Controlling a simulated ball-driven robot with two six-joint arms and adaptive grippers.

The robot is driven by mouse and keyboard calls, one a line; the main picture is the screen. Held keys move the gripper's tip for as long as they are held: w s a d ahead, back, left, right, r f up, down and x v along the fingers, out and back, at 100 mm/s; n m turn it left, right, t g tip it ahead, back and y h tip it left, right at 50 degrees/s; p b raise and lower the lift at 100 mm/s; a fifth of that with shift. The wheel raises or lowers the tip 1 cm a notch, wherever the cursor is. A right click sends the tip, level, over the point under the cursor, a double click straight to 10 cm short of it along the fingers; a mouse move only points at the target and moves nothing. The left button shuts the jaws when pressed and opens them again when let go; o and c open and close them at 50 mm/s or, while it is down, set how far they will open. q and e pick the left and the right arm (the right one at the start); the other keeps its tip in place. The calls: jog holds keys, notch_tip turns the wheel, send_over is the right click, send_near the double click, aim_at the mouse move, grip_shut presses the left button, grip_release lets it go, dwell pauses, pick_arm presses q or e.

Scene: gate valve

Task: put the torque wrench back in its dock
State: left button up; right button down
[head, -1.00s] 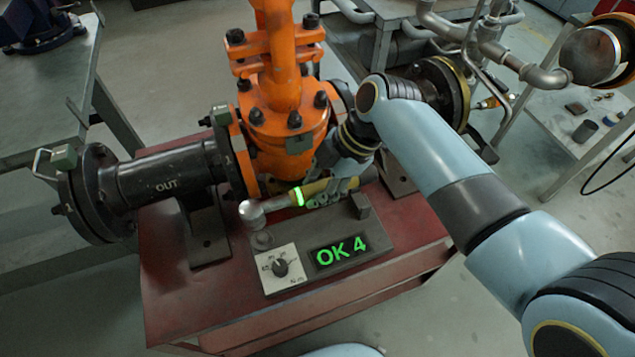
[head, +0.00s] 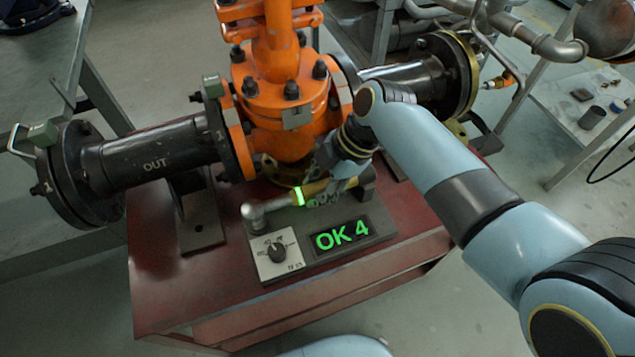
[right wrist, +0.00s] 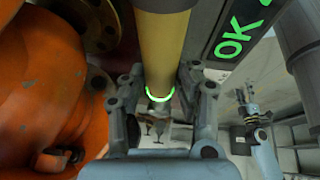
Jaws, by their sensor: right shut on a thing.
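The torque wrench has a yellow handle (head: 315,188), a lit green ring and a grey metal head (head: 252,210). My right gripper (head: 325,197) is shut on the handle; its two fingers (right wrist: 163,100) flank the handle in the right wrist view, where the yellow handle (right wrist: 165,45) and green ring also show. The dock is a dark grey base (head: 375,238) with a dial plate (head: 277,255) and a green "OK 4" display (head: 342,235). The wrench lies along its back edge, head at the left support. Whether it touches the supports I cannot tell. My left gripper is out of view.
The orange gate valve (head: 285,95) stands close behind the wrench, with a black "OUT" pipe (head: 155,160) at left. The red stand top (head: 160,260) is bare at front left. A side table with pipes stands at right.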

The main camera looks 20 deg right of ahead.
jog(key=shift+w, duration=0.1)
dwell(0.3)
jog(key=c, duration=1)
grip_release()
jog(key=shift+o, duration=0.5)
jog(key=shift+f, duration=0.2)
jog(key=shift+r, duration=0.1)
jog(key=v, duration=1.2)
